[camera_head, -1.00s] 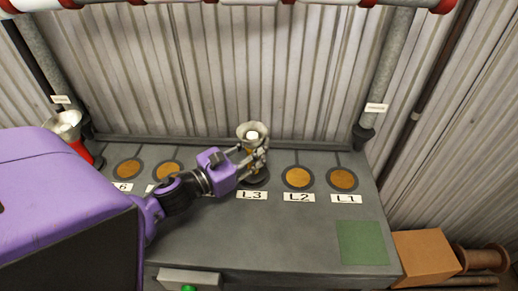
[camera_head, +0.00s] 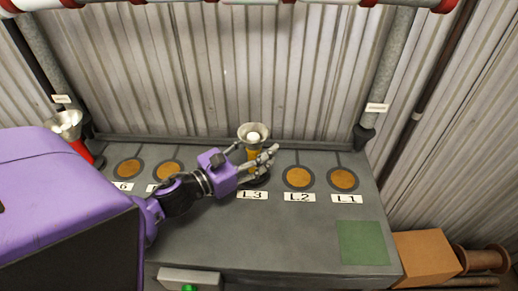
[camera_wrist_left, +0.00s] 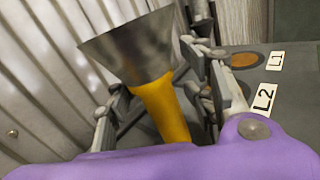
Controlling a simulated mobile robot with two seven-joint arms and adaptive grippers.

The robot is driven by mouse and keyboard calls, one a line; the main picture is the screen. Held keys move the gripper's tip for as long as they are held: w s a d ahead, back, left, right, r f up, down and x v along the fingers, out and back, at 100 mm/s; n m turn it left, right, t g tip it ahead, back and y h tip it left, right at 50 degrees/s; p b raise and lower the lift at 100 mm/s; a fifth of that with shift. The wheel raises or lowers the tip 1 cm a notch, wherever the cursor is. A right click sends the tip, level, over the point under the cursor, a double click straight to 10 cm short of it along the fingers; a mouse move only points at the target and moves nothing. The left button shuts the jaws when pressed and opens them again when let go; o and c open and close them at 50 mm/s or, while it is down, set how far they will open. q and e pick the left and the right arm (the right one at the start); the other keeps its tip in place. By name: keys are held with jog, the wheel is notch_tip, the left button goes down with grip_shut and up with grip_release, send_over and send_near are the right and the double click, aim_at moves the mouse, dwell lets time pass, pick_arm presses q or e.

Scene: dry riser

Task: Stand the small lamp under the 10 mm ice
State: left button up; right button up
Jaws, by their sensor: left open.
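A lamp with a yellow body and a grey metal cone shade (camera_head: 253,133) stands upright at the L3 spot; its white bulb shows in the shade. It also shows in the left wrist view (camera_wrist_left: 160,100). My left gripper (camera_head: 257,155) is open, with its fingers on either side of the yellow body. Whether a finger touches it I cannot tell. A second lamp, red with a metal shade (camera_head: 68,127), stands at the far left, partly hidden by my purple arm. A pipe with white and red sections (camera_head: 330,3) is cut off at the top edge. My right gripper is not in view.
The grey bench (camera_head: 270,235) has round copper spots, with L2 (camera_head: 299,178) and L1 (camera_head: 342,179) empty at the right. A green square (camera_head: 363,243) lies at the front right. Upright pipes (camera_head: 385,75) and a corrugated wall stand behind. A cardboard box (camera_head: 425,257) is beside the bench.

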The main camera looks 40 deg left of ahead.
pick_arm(q)
jog(key=b+v, duration=0.2)
jog(key=v, duration=0.8)
jog(key=shift+s+a, duration=0.1)
jog(key=shift+s, duration=0.2)
jog(key=shift+s+a+b, duration=0.15)
jog(key=shift+s+b, duration=0.15)
jog(key=shift+s, duration=0.3)
jog(key=shift+r, duration=0.1)
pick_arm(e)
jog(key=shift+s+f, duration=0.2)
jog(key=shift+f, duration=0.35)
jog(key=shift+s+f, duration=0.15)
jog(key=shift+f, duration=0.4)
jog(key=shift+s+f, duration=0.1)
